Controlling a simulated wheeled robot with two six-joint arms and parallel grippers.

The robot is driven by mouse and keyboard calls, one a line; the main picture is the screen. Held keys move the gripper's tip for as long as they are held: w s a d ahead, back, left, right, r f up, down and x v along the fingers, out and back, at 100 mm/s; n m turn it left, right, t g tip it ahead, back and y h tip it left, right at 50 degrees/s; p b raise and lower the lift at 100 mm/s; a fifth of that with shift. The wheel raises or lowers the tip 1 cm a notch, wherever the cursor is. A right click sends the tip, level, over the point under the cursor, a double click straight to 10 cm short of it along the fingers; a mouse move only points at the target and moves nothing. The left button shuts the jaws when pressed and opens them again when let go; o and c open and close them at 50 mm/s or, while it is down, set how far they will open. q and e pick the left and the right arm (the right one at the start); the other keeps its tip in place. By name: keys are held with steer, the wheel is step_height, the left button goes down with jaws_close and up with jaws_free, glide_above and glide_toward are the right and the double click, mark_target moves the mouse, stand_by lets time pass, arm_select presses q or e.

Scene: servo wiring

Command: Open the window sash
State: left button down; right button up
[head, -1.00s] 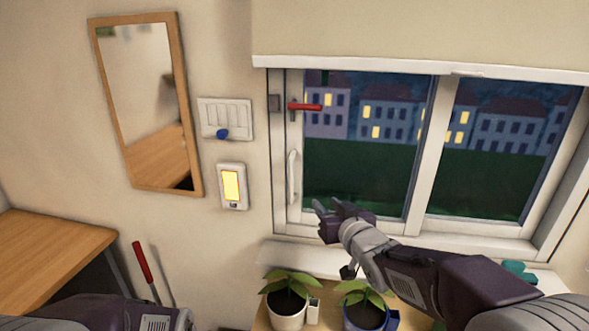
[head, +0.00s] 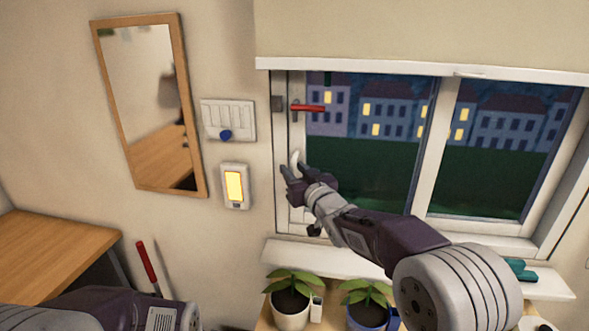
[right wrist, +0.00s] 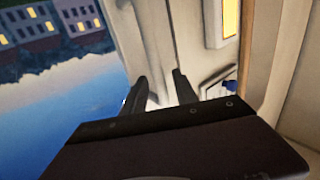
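The window sash (head: 422,155) has a white frame and looks closed. A red lever (head: 308,108) lies level near its upper left. Below the lever is a white upright pull handle (head: 294,160). Its top shows, and my right gripper hides its lower part. My right gripper (head: 292,172) is at this handle with its fingers apart. In the right wrist view its two fingers (right wrist: 160,88) point at the white frame with a gap between them. I cannot tell whether they touch the handle. My left arm is at the lower left, and its gripper is not in view.
A white sill (head: 330,258) runs below the window, with potted plants (head: 291,302) under it. A lit switch panel (head: 235,186), a key rack (head: 228,120) and a mirror (head: 150,105) hang on the left wall. A wooden desk (head: 50,255) is at far left.

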jaws_close()
stand_by(1.4)
